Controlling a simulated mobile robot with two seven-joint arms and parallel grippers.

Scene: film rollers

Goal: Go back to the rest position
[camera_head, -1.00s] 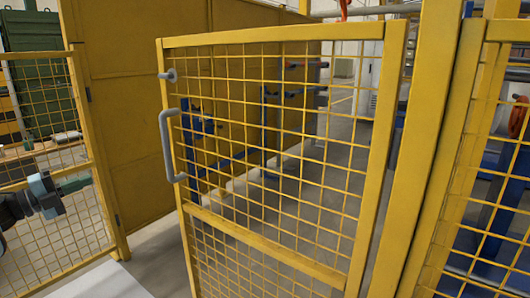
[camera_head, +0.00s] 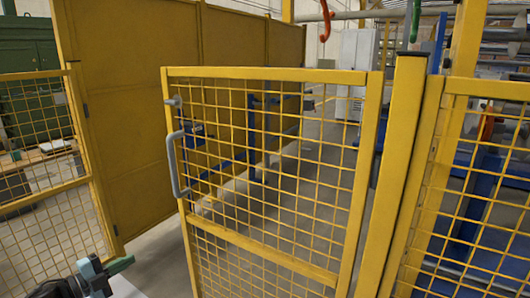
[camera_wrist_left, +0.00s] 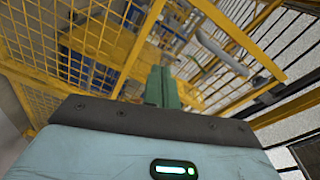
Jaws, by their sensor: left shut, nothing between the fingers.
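My left gripper (camera_head: 120,264) is low at the left of the head view, with its green fingers together and nothing between them. In the left wrist view its fingers (camera_wrist_left: 160,86) stand side by side, shut and empty. The gripper is apart from the yellow mesh gate (camera_head: 265,180), to the left of the gate's grey handle (camera_head: 175,163). The gate stands open at an angle. My right gripper is not in view.
A yellow mesh fence panel (camera_head: 40,150) stands at left, with a solid yellow wall (camera_head: 180,45) behind. A thick yellow post (camera_head: 400,150) and more mesh fence (camera_head: 485,190) are at right. Bare grey floor (camera_head: 160,262) shows between the left panel and the gate.

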